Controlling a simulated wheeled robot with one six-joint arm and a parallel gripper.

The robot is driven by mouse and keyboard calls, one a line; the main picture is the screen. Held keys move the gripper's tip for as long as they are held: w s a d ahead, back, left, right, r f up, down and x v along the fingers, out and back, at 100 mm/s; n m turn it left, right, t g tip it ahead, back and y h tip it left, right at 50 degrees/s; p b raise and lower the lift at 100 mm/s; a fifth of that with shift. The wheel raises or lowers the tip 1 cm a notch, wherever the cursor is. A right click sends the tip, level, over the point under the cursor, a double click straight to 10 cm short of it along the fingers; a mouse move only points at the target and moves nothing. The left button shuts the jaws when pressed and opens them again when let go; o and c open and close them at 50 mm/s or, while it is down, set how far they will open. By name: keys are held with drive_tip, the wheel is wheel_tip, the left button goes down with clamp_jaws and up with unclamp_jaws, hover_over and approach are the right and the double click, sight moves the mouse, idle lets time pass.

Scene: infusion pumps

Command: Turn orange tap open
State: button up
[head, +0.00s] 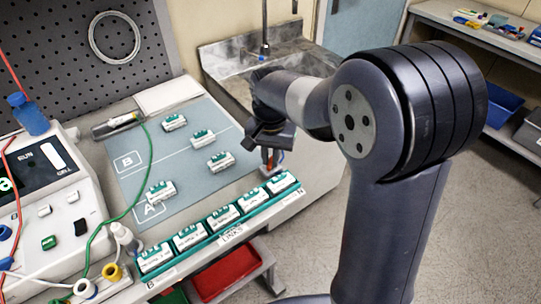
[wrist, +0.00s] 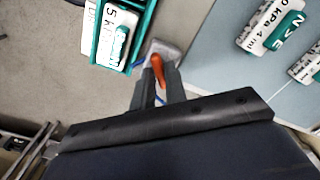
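The orange tap (wrist: 158,66) shows in the wrist view as a small orange handle at the tips of my fingers, near a pale block beside the teal rack. My gripper (wrist: 157,88) points down at it, with one grey finger on each side and a narrow gap between them. I cannot tell whether the fingers touch the handle. In the head view my gripper (head: 268,152) is at the right end of the rack, and only a sliver of orange shows by the fingers. The tap's base is mostly hidden there.
A teal rack (head: 232,233) with several white-and-green modules runs along the bench's front edge. More modules lie on the grey mat (head: 190,150). A pump console (head: 45,190) with cables stands at left. A sink (head: 240,60) is behind my arm. Open floor lies at right.

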sight(271, 161)
clamp_jaws()
drive_tip(key=shift+n+p, duration=0.5)
drive_tip(key=shift+n, duration=0.6)
drive_tip(key=shift+o, duration=2.3)
unclamp_jaws()
drive_tip(key=shift+r, duration=0.1)
wheel_tip(271, 161, up, 11)
